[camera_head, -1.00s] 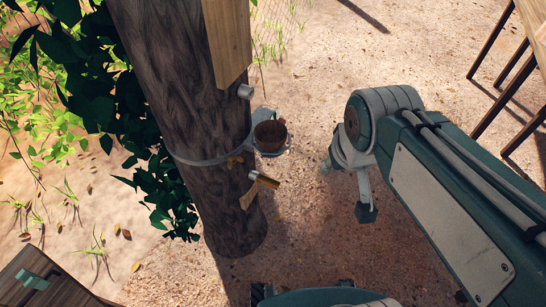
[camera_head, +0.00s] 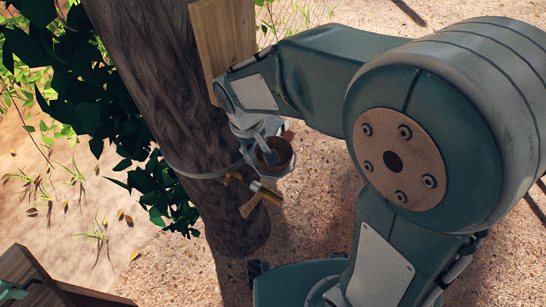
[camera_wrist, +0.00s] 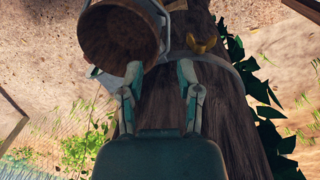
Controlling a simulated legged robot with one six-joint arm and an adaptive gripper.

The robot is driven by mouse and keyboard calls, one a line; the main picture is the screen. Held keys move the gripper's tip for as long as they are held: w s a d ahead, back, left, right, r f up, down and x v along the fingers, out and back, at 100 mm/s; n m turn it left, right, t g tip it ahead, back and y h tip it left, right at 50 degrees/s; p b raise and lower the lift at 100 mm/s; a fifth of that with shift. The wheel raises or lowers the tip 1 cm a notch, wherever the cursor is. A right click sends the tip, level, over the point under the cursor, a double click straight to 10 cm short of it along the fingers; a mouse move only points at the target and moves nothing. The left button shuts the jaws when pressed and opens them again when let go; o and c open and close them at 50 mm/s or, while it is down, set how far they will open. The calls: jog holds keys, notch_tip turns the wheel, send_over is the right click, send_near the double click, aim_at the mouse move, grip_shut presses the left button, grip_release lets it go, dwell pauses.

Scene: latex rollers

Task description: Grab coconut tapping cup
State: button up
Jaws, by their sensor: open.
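The coconut tapping cup (camera_head: 274,154) is a brown, open-topped cup in a metal ring holder strapped to the tree trunk (camera_head: 165,90). In the wrist view the cup (camera_wrist: 120,35) is at the upper left, tilted in that picture, with its dark inside visible. My gripper (camera_head: 268,150) is at the cup in the head view, and its tips partly hide the cup's rim. In the wrist view my gripper (camera_wrist: 160,75) has its two fingers spread apart, with the left fingertip close by the cup's lower edge. I cannot tell whether they touch.
A metal band (camera_head: 195,171) circles the trunk. A tap with a wooden handle (camera_head: 262,195) juts out just below the cup. A wooden board (camera_head: 225,45) stands on the trunk above. Leafy vines (camera_head: 85,95) cover the trunk's left side. A wooden box (camera_head: 35,280) is at lower left.

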aim_at(258, 159)
jog(key=shift+w+d+f, duration=0.1)
jog(key=shift+w+f, duration=0.1)
jog(key=shift+f, duration=0.8)
jog(key=shift+w+d+f, duration=0.1)
jog(key=shift+w+f, duration=0.1)
jog(key=shift+f, duration=0.85)
jog(key=shift+w+d+f, duration=0.1)
jog(key=shift+w+f, duration=0.1)
jog(key=shift+f, duration=0.8)
grip_shut()
